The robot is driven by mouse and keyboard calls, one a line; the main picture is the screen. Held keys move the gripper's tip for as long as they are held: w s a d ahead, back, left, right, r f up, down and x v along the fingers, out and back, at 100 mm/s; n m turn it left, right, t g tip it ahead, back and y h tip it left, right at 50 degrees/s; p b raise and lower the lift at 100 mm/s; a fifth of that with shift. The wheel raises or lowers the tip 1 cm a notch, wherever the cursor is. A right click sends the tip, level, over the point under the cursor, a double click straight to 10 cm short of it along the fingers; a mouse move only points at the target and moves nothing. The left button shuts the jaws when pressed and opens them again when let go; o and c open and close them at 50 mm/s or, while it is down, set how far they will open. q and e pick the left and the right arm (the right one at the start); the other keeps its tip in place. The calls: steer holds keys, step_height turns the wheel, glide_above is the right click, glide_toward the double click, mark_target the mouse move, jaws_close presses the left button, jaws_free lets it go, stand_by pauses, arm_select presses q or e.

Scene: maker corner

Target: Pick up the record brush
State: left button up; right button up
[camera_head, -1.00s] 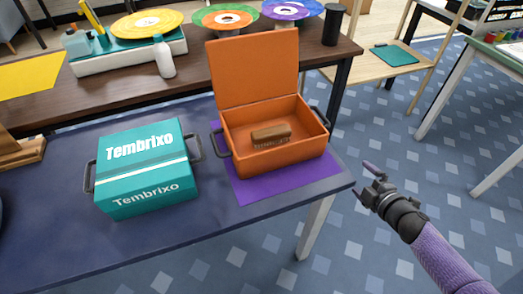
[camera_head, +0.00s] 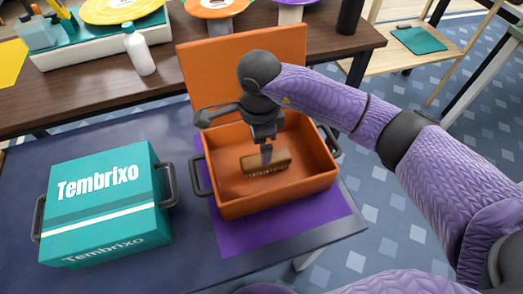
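The record brush (camera_head: 281,161), a brown block with bristles along its underside, lies on the floor of the open orange box (camera_head: 240,207). My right gripper (camera_head: 266,154) reaches down into the box from above. A fingertip overlaps the middle of the brush in the picture. The gripper is seen edge-on, so I cannot tell whether its fingers are apart or closed on the brush. The brush appears to rest on the box floor. My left gripper is not in view.
The orange box's lid (camera_head: 210,72) stands open behind it, close to my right arm. The box sits on a purple mat (camera_head: 265,232). A closed teal Tembrixo box (camera_head: 105,205) stands to the left. A white bottle (camera_head: 139,50) stands on the brown table behind.

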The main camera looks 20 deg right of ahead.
mark_target(250, 165)
step_height(250, 165, down, 9)
steer(key=b, duration=0.3)
steer(key=shift+r+b, duration=0.2)
steer(key=shift+b, duration=0.15)
steer(key=shift+w+d+f, duration=0.1)
steer(key=shift+c, duration=1.7)
steer(key=c, duration=0.7)
steer(key=shift+c, duration=1.3)
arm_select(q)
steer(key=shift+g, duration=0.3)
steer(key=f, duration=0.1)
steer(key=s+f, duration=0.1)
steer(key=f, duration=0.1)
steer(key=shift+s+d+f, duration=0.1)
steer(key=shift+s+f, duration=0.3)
arm_select(e)
jaws_close()
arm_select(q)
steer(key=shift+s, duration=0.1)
arm_select(e)
steer(key=shift+r, duration=0.3)
